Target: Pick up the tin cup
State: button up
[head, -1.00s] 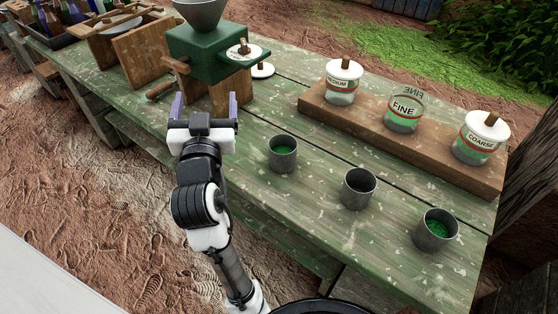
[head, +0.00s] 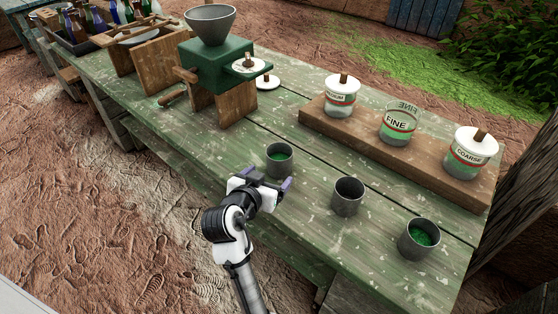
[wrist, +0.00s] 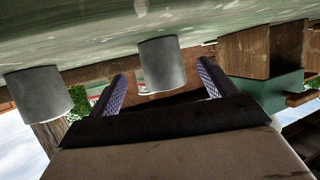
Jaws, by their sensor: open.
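Three grey tin cups stand upright on the green table (head: 330,232). The left cup (head: 279,164) holds something green, the middle cup (head: 347,200) looks dark and empty inside, and the right cup (head: 418,241) holds something green. My gripper (head: 268,178) is open and empty, close in front of the left cup. In the upside-down wrist view, the left cup (wrist: 162,66) appears between the two fingers, with room on both sides. Whether it is past the fingertips or between them I cannot tell. The middle cup (wrist: 38,92) shows at that view's left.
A green grinder (head: 215,66) on wooden legs stands left behind the cups. A wooden board (head: 365,142) with three labelled jars lies behind them. A small white lid (head: 267,83) lies by the grinder. The table's front edge is near my arm.

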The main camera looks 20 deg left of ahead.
aim_at(275, 170)
jog(key=p+x, duration=0.2)
jog(key=x, duration=0.5)
jog(key=shift+w+f, duration=0.25)
jog(key=shift+w, duration=0.05)
jog(key=c, duration=1.2)
jog(key=shift+r, duration=0.1)
